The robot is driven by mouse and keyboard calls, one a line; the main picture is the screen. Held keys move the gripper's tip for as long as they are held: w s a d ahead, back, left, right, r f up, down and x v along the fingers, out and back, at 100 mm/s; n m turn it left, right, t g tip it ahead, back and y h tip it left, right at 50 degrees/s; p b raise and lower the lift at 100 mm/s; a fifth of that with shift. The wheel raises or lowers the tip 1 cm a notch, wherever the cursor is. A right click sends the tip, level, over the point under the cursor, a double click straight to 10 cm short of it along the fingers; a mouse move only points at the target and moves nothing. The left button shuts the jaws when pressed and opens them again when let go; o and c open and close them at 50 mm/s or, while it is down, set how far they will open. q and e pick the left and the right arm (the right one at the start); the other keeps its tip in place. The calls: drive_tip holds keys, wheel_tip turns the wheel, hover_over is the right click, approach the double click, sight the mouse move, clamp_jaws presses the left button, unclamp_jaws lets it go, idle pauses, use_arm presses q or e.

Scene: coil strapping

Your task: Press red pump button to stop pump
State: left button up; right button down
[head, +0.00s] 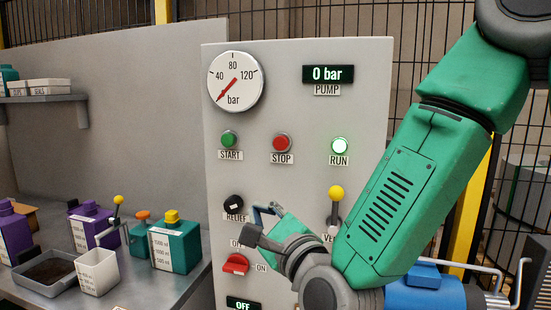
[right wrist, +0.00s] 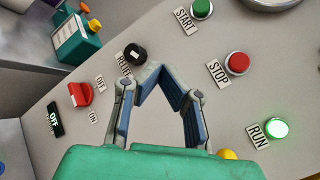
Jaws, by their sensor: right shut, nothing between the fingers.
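The red STOP button (head: 281,142) is on the grey panel, between the green START button (head: 229,139) and the lit green RUN lamp (head: 339,146). The red button also shows in the right wrist view (right wrist: 238,63), to the upper right of my fingers. My right gripper (head: 266,211) is shut and empty, in front of the panel below the STOP button and beside the RELIEF knob. In the right wrist view its fingertips (right wrist: 160,70) meet and are apart from the red button. My left gripper is not in view.
The black RELIEF knob (head: 233,203), red OFF/ON switch (head: 235,264) and yellow-tipped lever (head: 336,194) are near my right gripper. A bench with containers (head: 175,245) stands left.

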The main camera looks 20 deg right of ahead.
sight(275, 148)
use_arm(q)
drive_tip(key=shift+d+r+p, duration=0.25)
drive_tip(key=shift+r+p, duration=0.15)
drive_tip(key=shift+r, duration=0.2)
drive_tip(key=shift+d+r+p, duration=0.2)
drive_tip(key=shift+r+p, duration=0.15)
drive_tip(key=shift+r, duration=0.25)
use_arm(e)
wheel_tip(275, 148, up, 10)
drive_tip(key=m+t, duration=0.2)
drive_tip(key=m, duration=0.2)
drive_tip(key=shift+s+d, duration=0.35)
drive_tip(key=shift+d, duration=0.1)
drive_tip(key=w+d, duration=0.1)
drive_tip(key=w, duration=0.1)
drive_tip(key=w+d, duration=0.2)
drive_tip(key=w+d+p, duration=0.1)
drive_tip(key=w, duration=0.2)
drive_tip(key=shift+d, duration=0.25)
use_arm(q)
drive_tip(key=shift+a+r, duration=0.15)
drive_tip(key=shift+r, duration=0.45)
use_arm(e)
drive_tip(key=shift+w, duration=0.2)
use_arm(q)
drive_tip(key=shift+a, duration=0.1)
use_arm(e)
drive_tip(key=shift+a, duration=0.15)
